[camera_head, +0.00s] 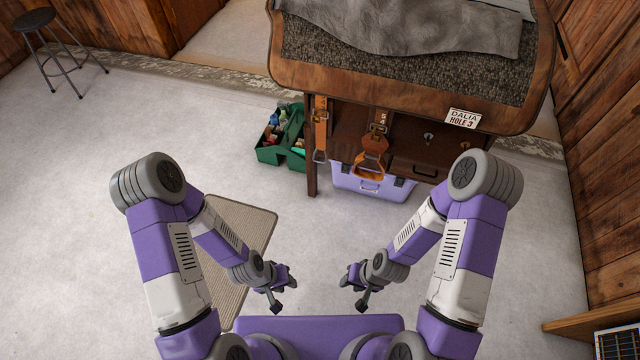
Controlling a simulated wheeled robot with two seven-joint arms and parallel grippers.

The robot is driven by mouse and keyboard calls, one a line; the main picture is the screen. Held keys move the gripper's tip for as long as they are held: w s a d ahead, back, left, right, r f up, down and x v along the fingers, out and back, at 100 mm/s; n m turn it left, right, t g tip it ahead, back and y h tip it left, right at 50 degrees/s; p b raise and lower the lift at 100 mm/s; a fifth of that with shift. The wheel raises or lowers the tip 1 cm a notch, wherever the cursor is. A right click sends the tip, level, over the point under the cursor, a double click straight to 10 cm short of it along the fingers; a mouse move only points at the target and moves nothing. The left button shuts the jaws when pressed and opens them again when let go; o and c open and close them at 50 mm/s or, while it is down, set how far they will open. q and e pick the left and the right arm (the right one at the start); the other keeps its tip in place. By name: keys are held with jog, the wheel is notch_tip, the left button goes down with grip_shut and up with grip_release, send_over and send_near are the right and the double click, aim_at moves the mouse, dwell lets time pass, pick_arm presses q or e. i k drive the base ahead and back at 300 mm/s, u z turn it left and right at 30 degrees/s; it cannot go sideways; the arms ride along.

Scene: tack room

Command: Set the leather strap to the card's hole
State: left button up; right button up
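The card (462,118) is on the front edge of the wooden stand and reads "DALIA HOLE 3". A leather strap (377,140) with a metal buckle and small numbers near its top hangs at the stand's front and ends in a stirrup (368,171). Another brown strap (320,130) with a buckle hangs at the stand's left post. Which hole the buckle sits in is too small to tell. My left gripper (281,290) and my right gripper (352,288) are both well short of the straps, near my base. Their finger gaps are too small to judge.
The wooden stand (420,95) carries a dark pad and grey cloth. A lilac box (372,184) sits beneath it, and a green tote (270,153) stands to its left. A beige mat (245,215) lies under my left arm. A stool (36,20) is far left. Open floor lies between.

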aim_at(321, 101)
jog(key=u, duration=0.6)
jog(key=i, duration=1.45)
jog(key=z, duration=0.15)
